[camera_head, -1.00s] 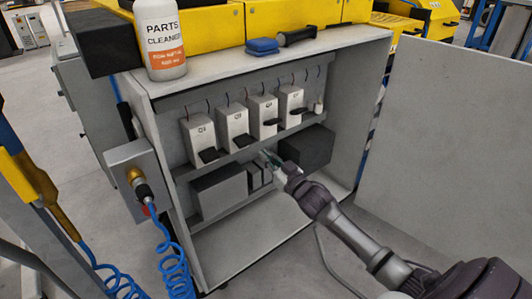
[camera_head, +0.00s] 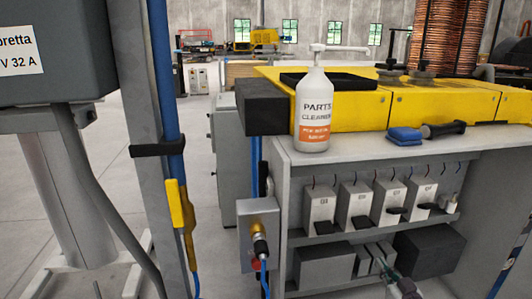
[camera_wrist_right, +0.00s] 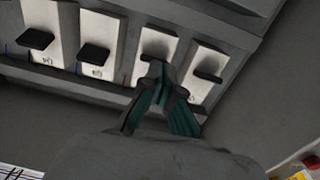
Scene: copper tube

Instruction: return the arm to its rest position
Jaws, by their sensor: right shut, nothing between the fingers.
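My right gripper (camera_head: 382,268) shows at the bottom edge of the head view, in front of the open cabinet's lower shelf. Its fingers are shut with nothing between them. In the right wrist view the closed green-padded fingertips (camera_wrist_right: 160,78) point at the row of white switch boxes, overlapping one of them; I cannot tell whether they touch. Most of my right arm is below the head view. My left gripper is not in view.
The grey cabinet (camera_head: 270,185) holds several white switch boxes (camera_head: 355,203) with black levers. Dark boxes (camera_head: 428,250) stand below. On top are a parts cleaner bottle (camera_head: 313,115) and a blue sponge (camera_head: 405,136). A post with a blue hose (camera_head: 168,80) stands left. Floor between is clear.

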